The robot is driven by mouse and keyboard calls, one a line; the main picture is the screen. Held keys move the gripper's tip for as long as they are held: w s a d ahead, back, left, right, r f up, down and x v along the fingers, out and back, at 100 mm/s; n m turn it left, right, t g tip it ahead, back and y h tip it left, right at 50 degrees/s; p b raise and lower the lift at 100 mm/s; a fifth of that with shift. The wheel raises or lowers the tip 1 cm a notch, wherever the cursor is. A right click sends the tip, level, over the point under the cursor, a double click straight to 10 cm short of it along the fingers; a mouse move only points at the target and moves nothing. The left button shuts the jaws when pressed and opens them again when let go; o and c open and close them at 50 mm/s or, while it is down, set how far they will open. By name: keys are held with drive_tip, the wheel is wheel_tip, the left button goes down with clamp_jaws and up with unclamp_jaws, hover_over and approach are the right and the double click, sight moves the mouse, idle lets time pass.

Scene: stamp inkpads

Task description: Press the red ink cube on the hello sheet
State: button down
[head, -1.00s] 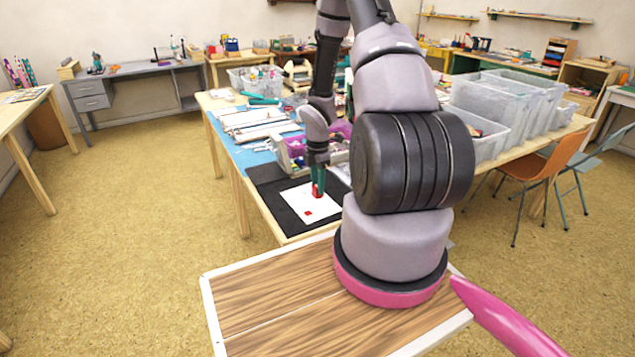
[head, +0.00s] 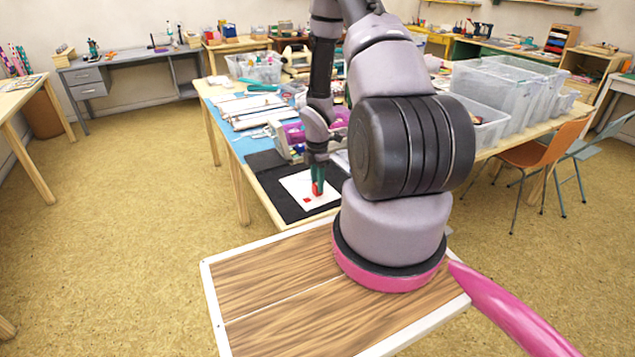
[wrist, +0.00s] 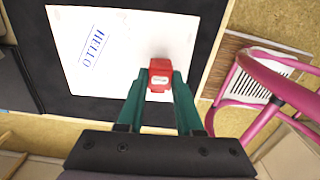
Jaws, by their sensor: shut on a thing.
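My gripper (head: 318,190) is shut on a red ink cube (wrist: 160,76), held between the green fingertips. In the head view only a bit of red shows between the fingers. The cube is over the white sheet (head: 296,186), close to its surface; I cannot tell whether they touch. The sheet lies on a black mat (head: 278,194). In the wrist view the sheet (wrist: 120,75) bears blue HELLO lettering (wrist: 92,52), to the left of the cube. In the head view a small red square (head: 307,200) shows on the sheet, left of the fingers; I cannot pick it out in the wrist view.
Behind the mat, the table holds a blue covering with white papers (head: 240,108) and a purple-and-grey item (head: 291,136). Clear plastic bins (head: 500,92) stand at the right. An orange chair (head: 548,150) is beside the table. Floor to the left is open.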

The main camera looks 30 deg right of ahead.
drive_tip(key=shift+f, duration=0.55)
idle(1.6)
drive_tip(key=shift+r, duration=0.1)
drive_tip(key=shift+r, duration=0.5)
drive_tip(key=shift+r, duration=0.1)
drive_tip(key=shift+r, duration=2.65)
